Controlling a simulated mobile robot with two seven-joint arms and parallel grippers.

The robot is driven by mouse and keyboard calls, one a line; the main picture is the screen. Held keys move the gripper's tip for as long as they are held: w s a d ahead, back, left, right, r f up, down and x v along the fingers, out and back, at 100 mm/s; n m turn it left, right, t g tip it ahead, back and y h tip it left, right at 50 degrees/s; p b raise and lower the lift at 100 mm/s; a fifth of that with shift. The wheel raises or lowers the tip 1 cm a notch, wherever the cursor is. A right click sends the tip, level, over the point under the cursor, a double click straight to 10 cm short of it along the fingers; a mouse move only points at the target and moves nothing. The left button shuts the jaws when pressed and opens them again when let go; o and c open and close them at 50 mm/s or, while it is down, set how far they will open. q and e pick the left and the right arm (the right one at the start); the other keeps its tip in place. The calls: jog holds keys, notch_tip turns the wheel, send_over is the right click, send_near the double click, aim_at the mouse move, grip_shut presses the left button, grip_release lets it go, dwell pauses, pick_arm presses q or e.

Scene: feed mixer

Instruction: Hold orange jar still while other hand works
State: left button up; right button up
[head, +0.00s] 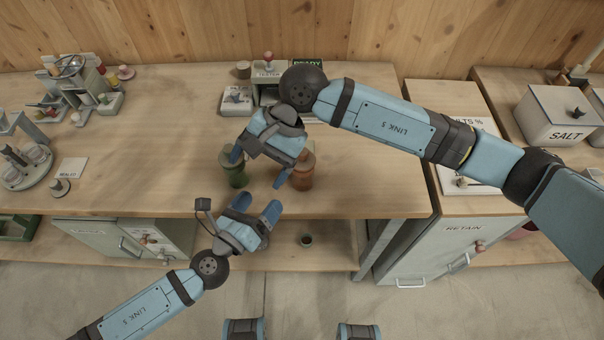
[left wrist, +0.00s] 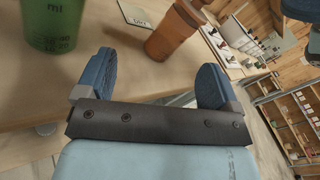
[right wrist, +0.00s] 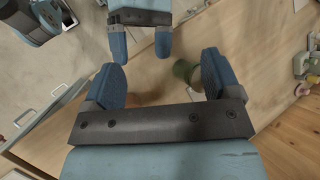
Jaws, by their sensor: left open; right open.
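The orange jar (head: 304,172) stands on the wooden workbench near its front edge, partly hidden by my right gripper (head: 259,167). A green jar (head: 234,172) with markings stands to its left. My right gripper is open and empty, pointing down, with its fingertips between and close to the two jars. My left gripper (head: 258,206) is open and empty in front of the bench edge, below the jars. In the left wrist view the orange jar (left wrist: 172,32) is beyond the fingertips, apart from them, and the green jar (left wrist: 52,22) is at upper left.
Behind the jars are a small tester (head: 268,68) and a white pad (head: 237,100). A ring stand (head: 28,165) and other devices fill the bench's left side. A retain cabinet (head: 450,240) and a salt box (head: 556,118) are at right. The bench's middle left is clear.

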aim_at(304, 169)
jog(key=w+d+n+t+h, duration=0.1)
jog(key=w+d+h, duration=0.1)
jog(key=w+d+n+t+h, duration=0.1)
jog(key=w+d+h, duration=0.1)
jog(key=w+d, duration=0.1)
jog(key=w+d+n+t+h, duration=0.1)
jog(key=w+d+t, duration=0.1)
jog(key=w, duration=0.1)
jog(key=shift+w+d+h, duration=0.15)
jog(key=shift+d+h, duration=0.2)
jog(key=shift+h, duration=0.05)
jog(key=shift+d, duration=0.1)
pick_arm(q)
jog(key=w+d+m, duration=0.2)
jog(key=w+d, duration=0.1)
jog(key=w+d+m+h, duration=0.1)
jog(key=w+d+m, duration=0.1)
jog(key=w+d, duration=0.1)
jog(key=w+d+f+m+g+h, duration=0.1)
jog(key=w+d+m, duration=0.1)
jog(key=w+d, duration=0.2)
jog(key=shift+m, duration=0.3)
